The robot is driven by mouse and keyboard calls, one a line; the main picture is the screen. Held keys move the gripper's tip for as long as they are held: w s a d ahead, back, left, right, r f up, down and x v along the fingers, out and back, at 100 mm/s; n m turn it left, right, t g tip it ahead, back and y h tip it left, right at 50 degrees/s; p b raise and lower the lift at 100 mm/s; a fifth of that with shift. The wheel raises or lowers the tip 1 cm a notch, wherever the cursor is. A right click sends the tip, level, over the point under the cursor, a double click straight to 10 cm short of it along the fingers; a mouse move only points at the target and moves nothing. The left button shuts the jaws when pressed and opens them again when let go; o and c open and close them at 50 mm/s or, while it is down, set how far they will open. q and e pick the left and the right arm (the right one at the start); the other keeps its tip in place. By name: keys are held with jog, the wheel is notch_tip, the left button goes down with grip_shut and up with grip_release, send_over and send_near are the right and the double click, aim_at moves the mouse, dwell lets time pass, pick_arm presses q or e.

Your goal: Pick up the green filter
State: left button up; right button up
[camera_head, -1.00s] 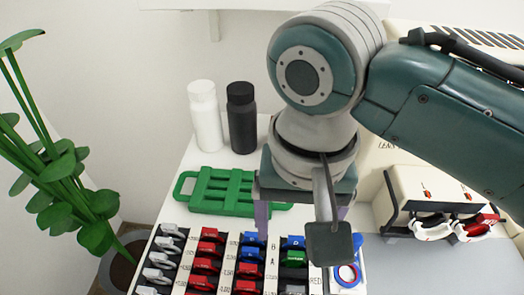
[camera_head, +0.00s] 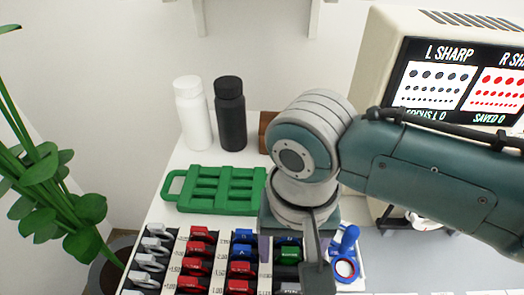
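A green filter (camera_head: 289,254) stands in the filter rack (camera_head: 216,266), in the right-hand column, just below a blue filter that is mostly hidden. My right gripper (camera_head: 294,250) points down over that column. I see nothing held. Whether the fingers touch the filter cannot be told. My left gripper is not in view.
Red filters (camera_head: 197,248), blue filters (camera_head: 240,252) and white filters (camera_head: 152,244) fill other columns. A green tray (camera_head: 214,209) lies behind. White (camera_head: 193,120) and black (camera_head: 230,122) bottles stand farther back. A blue-handled ring (camera_head: 345,267) and a screen unit (camera_head: 374,72) are right.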

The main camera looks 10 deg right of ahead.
grip_shut()
dwell(0.3)
jog(key=shift+r, duration=0.1)
